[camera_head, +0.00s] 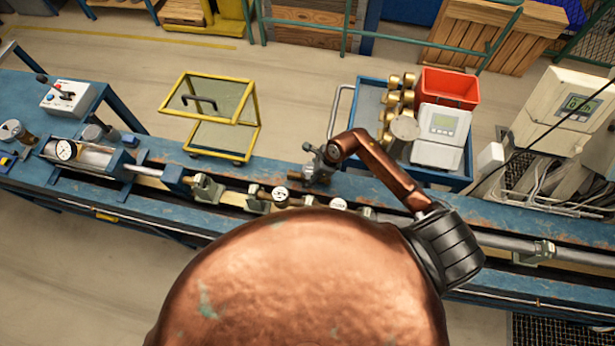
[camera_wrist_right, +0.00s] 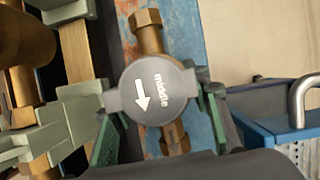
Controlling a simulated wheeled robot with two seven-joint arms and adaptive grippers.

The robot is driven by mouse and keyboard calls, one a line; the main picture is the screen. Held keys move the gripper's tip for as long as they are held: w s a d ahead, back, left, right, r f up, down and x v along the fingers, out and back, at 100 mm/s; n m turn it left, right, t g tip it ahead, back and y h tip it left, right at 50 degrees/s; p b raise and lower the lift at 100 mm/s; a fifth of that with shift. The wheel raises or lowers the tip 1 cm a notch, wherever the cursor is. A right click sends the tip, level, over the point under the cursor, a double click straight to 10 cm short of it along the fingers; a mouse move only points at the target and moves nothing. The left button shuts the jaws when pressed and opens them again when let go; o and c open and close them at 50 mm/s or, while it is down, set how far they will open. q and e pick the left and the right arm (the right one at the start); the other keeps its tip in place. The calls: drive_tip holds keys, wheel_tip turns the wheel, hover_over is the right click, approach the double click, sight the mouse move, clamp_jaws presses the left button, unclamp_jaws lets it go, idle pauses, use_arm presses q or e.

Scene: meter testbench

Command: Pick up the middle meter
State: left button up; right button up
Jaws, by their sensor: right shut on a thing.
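The middle meter (camera_wrist_right: 155,90) has a round grey cap marked "middle" with a white arrow, and brass pipe ends above and below in the right wrist view. My right gripper (camera_wrist_right: 160,112) is shut on it, with one green-grey finger on each side of its body. In the head view my right gripper (camera_head: 318,168) is over the back rail of the blue test bench (camera_head: 380,192), behind the line of clamps. There the meter is mostly hidden by the gripper. Its height above the bench is hard to tell. My left gripper is not in view.
Round gauges (camera_head: 280,194) and clamps (camera_head: 206,188) line the bench. A blue cart (camera_head: 460,182) behind carries brass meters (camera_head: 392,100), a red bin (camera_head: 449,88) and a white device (camera_head: 441,135). A yellow-framed stand (camera_head: 208,100) is behind left.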

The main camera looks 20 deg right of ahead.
clamp_jaws()
drive_tip(key=shift+w+r, duration=0.1)
drive_tip(key=shift+r, duration=0.05)
